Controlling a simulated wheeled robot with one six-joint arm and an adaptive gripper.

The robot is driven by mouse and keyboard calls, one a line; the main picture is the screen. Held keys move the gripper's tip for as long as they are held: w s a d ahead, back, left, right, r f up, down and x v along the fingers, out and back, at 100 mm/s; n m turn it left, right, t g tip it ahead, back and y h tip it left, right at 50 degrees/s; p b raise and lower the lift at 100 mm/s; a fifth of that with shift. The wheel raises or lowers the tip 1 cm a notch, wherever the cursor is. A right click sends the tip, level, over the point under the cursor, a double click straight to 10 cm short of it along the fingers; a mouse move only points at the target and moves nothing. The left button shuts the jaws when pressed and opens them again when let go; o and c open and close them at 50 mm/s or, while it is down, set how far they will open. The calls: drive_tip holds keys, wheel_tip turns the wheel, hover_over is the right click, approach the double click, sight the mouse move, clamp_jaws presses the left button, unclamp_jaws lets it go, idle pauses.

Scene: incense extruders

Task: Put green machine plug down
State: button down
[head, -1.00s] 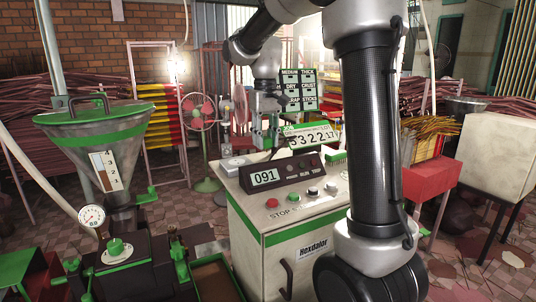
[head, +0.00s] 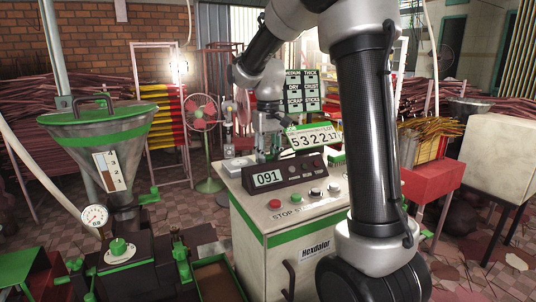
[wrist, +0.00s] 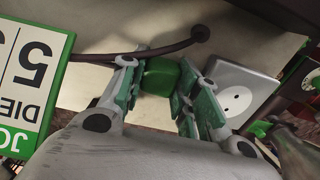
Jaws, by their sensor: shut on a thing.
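The green plug (wrist: 160,76) shows in the wrist view as a green block between the fingers. My gripper (wrist: 158,82) is shut on it, with its green-padded fingers on either side. A dark cable (wrist: 150,50) runs past the fingertips over the pale machine top. A grey socket plate (wrist: 238,90) with two dark holes lies to the right of the fingers, apart from the plug. In the head view my gripper (head: 266,147) is low behind the console of the cream machine (head: 262,215), and the plug is too small to make out there.
A black console (head: 285,174) reading 091 and a numbered sign (head: 315,138) stand close to my gripper. A hanging sign board (head: 302,90) is just right of my wrist. A green-rimmed hopper machine (head: 112,130) stands left. A red box (head: 430,175) stands right.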

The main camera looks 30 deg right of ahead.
sight(268, 156)
drive_tip(key=c, duration=1.1)
unclamp_jaws()
drive_tip(key=shift+o, duration=0.2)
wheel_tip(268, 156, up, 13)
drive_tip(key=s+f+t, duration=0.1)
drive_tip(key=s+f, duration=0.2)
drive_tip(key=s, duration=0.5)
drive_tip(key=s+f+t, duration=0.2)
drive_tip(key=s+f, duration=0.1)
drive_tip(key=s, duration=0.6)
drive_tip(key=s+f+t, duration=0.1)
drive_tip(key=s+f, duration=0.2)
drive_tip(key=s, duration=0.5)
drive_tip(key=shift+s+d+f, duration=0.15)
drive_tip(key=shift+s+d, duration=0.05)
drive_tip(key=shift+s, duration=0.1)
